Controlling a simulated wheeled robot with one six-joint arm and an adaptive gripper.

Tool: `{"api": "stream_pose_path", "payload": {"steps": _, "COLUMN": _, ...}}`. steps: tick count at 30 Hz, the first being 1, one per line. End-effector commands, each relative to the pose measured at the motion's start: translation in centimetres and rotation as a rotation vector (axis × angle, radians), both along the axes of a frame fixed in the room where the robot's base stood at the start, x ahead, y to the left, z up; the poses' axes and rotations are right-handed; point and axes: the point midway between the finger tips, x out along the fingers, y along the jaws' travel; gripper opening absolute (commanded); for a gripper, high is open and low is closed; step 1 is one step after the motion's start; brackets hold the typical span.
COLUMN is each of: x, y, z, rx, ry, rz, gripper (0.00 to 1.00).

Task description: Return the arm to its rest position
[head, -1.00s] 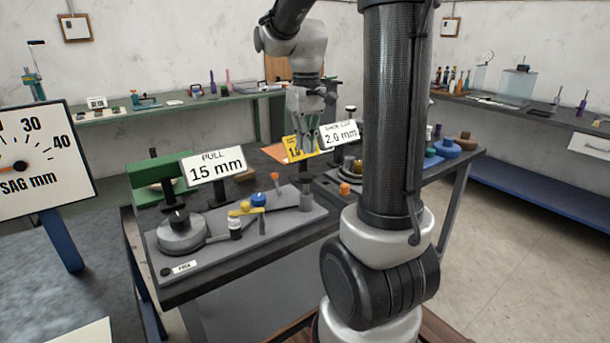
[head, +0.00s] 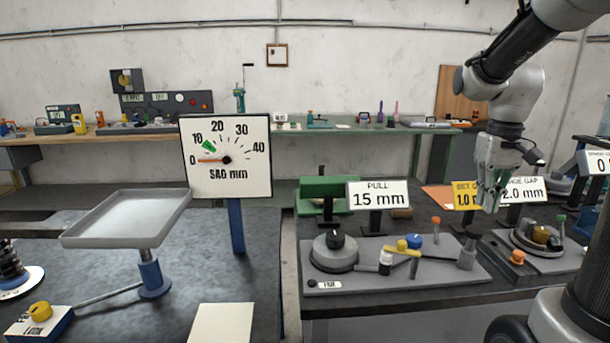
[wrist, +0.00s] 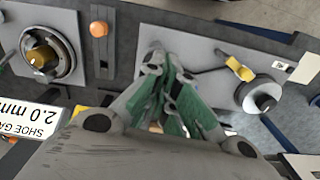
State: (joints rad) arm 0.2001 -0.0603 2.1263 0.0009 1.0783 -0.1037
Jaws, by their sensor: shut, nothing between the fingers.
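My gripper (head: 489,207) hangs pointing down above the right workbench, in front of the yellow sign and beside the 2.0 mm sign (head: 524,190). Its green-padded fingers are shut and empty. In the wrist view, the closed fingers (wrist: 168,92) are over the bench, between a plate with a brass-coloured knob (wrist: 40,55) and a grey board with a round weight (wrist: 262,97). My arm rises from the gripper to the upper right of the head view. Whether the fingertips touch anything cannot be told, but they appear clear of the bench.
The 15 mm pull sign (head: 377,194) and the grey board (head: 405,284) stand left of my gripper. The sag gauge (head: 226,157) reads near 0 on the left bench, beside a raised grey tray (head: 125,238). A gap separates the two benches.

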Motion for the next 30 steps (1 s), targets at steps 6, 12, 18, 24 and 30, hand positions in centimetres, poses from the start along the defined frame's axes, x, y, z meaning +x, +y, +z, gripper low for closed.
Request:
{"api": "stream_pose_path", "payload": {"steps": 6, "x": -7.3, "y": 3.3, "z": 0.8, "rx": -0.016, "ry": -0.122, "rz": -0.016, "gripper": 0.00}}
{"api": "stream_pose_path", "payload": {"steps": 12, "x": -12.7, "y": 5.8, "z": 1.0, "rx": -0.019, "ry": -0.261, "rz": 0.032, "gripper": 0.00}}
{"api": "stream_pose_path", "payload": {"steps": 18, "x": -14.3, "y": 6.8, "z": 2.2, "rx": -0.019, "ry": -0.361, "rz": 0.079, "gripper": 0.00}}
{"api": "stream_pose_path", "payload": {"steps": 24, "x": -14.3, "y": 7.1, "z": 2.6, "rx": -0.017, "ry": -0.378, "rz": 0.093, "gripper": 0.00}}
{"api": "stream_pose_path", "payload": {"steps": 30, "x": -14.3, "y": 7.1, "z": 2.6, "rx": -0.017, "ry": -0.377, "rz": 0.092, "gripper": 0.00}}
